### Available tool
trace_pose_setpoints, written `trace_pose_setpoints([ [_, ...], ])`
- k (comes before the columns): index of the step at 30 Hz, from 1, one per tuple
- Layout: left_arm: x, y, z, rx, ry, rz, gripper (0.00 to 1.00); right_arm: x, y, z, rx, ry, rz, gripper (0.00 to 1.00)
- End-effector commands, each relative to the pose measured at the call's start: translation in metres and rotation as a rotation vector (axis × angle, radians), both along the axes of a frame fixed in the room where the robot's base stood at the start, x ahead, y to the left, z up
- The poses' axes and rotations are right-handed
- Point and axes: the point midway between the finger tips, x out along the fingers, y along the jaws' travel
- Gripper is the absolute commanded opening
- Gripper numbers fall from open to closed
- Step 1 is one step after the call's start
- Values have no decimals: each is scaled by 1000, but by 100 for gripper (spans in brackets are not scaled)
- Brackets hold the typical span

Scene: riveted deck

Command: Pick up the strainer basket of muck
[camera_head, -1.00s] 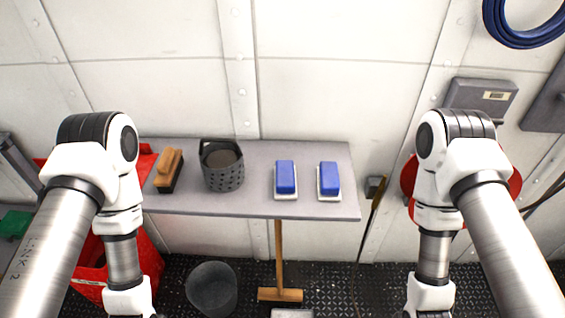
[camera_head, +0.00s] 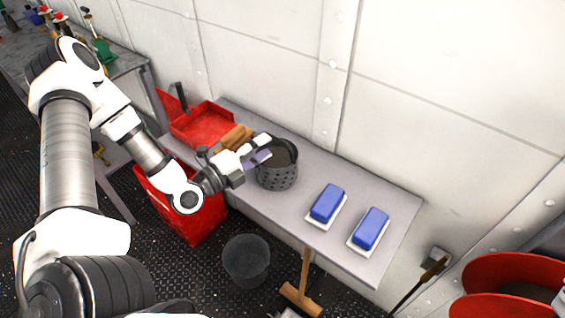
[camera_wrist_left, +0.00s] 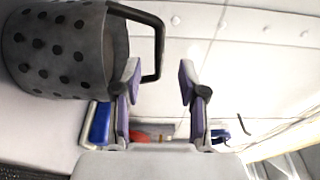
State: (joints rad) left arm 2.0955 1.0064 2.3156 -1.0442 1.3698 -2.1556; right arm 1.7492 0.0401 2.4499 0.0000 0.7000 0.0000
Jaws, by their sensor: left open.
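The strainer basket (camera_head: 276,178) is a dark grey perforated pot with brown muck inside, standing on the grey bench. My left gripper (camera_head: 260,150) is open at the basket's left rim, its fingers partly in front of the basket. In the left wrist view the basket (camera_wrist_left: 58,52) lies sideways at the upper left. Its dark loop handle (camera_wrist_left: 158,45) reaches across in front of the open gripper (camera_wrist_left: 160,78), near the space between the fingertips. I cannot tell whether a finger touches it. My right gripper is out of view.
The bench (camera_head: 330,250) also holds a wooden brush (camera_head: 236,138) behind my gripper and two blue blocks (camera_head: 328,203) on pale bases to the right. A red tray (camera_head: 200,128) is at the left.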

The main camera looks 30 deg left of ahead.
Motion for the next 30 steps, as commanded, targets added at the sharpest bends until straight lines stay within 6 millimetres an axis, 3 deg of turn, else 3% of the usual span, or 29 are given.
trace_pose_setpoints([
  [12, 51, -14, -3, 2, 4, -3, 42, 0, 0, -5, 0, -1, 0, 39],
  [19, 54, -14, -3, -2, 4, 0, 42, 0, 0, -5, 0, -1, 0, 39],
  [20, 54, -14, -3, -2, 4, 0, 35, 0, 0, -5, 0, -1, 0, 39],
  [23, 54, -14, -3, -2, 4, 0, 0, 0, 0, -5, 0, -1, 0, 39],
  [30, 54, -14, -2, -2, 3, 0, 0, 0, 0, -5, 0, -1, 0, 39],
])
